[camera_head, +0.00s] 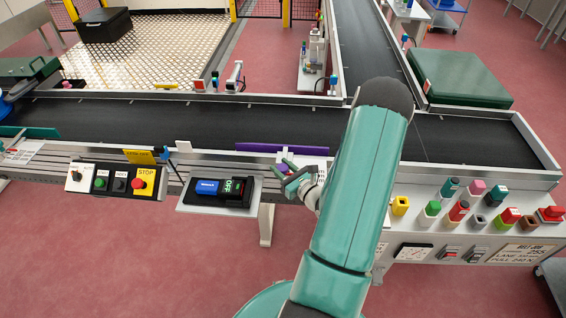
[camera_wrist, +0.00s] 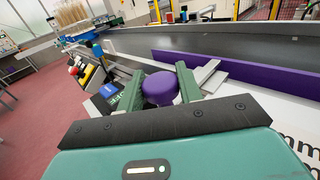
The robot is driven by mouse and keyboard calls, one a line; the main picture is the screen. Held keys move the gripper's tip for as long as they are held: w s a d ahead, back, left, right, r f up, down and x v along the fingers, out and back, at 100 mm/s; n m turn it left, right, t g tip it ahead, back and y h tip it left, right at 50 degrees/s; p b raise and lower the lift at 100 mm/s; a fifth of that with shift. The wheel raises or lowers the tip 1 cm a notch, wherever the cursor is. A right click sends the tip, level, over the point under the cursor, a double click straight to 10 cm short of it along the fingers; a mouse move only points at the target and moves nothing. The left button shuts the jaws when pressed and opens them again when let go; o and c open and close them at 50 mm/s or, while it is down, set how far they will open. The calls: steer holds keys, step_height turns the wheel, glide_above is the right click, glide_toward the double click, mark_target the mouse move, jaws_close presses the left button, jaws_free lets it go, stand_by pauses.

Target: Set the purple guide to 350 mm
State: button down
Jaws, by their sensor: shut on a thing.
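The purple guide (camera_head: 282,149) is a long flat strip along the near side of the black conveyor. It also shows in the wrist view (camera_wrist: 240,70), running to the right edge. A round purple knob (camera_wrist: 160,88) stands in front of it, beside a light metal bracket (camera_wrist: 208,73). My gripper (camera_wrist: 158,90) has its two green fingers on either side of the knob and is shut on it. In the head view my gripper (camera_head: 297,184) is at the near rail, just below the guide, and the knob is hard to make out there. A scale with large black print is partly visible at the wrist view's right.
A panel with a yellow STOP plate (camera_head: 146,184) and a tray with a blue device (camera_head: 207,187) lie left of my gripper. A panel of several coloured buttons (camera_head: 433,208) is to the right. The conveyor (camera_head: 200,121) is bare near the guide.

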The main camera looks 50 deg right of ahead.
steer(key=shift+s+a, duration=0.65)
steer(key=shift+a, duration=0.05)
steer(key=c, duration=1)
jaws_free()
steer(key=shift+s+a, duration=0.1)
steer(key=shift+o, duration=0.2)
steer(key=s+a, duration=0.1)
steer(key=s, duration=1.2)
steer(key=shift+s+a, duration=0.2)
steer(key=shift+s, duration=0.05)
